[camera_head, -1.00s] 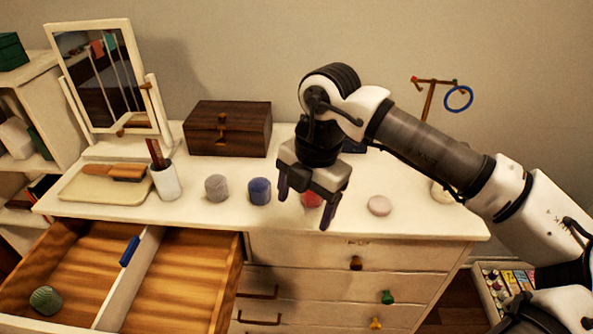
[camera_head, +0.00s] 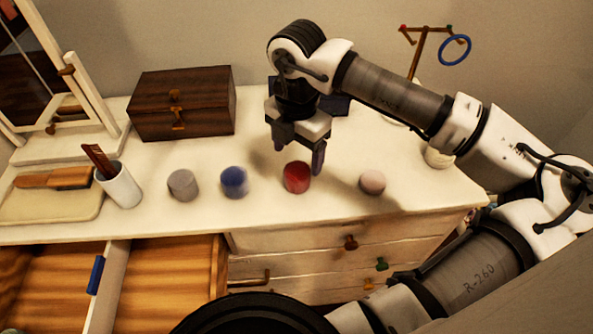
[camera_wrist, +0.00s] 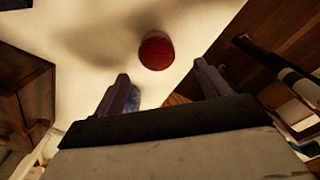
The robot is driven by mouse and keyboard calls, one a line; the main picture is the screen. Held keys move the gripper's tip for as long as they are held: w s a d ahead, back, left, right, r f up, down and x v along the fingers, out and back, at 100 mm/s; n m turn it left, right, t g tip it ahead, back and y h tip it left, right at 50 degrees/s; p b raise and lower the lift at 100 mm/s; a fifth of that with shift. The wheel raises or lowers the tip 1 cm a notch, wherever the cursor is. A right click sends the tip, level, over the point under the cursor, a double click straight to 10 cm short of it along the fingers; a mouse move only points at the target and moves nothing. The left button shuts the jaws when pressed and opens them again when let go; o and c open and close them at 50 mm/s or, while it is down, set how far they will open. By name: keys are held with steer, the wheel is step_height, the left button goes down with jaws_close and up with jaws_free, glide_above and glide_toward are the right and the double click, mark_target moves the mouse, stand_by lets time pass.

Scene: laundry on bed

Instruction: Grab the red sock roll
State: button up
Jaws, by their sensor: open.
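My gripper (camera_head: 298,160) is open and empty, above the dresser top and just behind the red roll in the head view. In the wrist view both fingers of my gripper (camera_wrist: 160,80) are spread apart. A blue roll (camera_head: 235,182) is partly visible between the fingers in the wrist view (camera_wrist: 133,97).
A grey roll (camera_head: 183,185), a white cup with brushes (camera_head: 120,185) and a tray with a brush (camera_head: 50,205) stand to the left. A dark wooden box (camera_head: 183,103) is at the back. A drawer (camera_head: 170,280) is open in front.

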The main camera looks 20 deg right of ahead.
mark_target(297, 168)
step_height(297, 168, down, 3)
steer(key=shift+f, duration=0.1)
steer(key=shift+w+d+f+p, duration=0.15)
steer(key=shift+f+p, duration=0.55)
steer(key=shift+f, duration=0.65)
steer(key=shift+w+a+f+p, duration=0.15)
steer(key=shift+f+p, duration=0.55)
steer(key=shift+f, duration=0.6)
steer(key=shift+d, duration=0.1)
steer(key=shift+c, duration=0.4)
steer(key=c, duration=1)
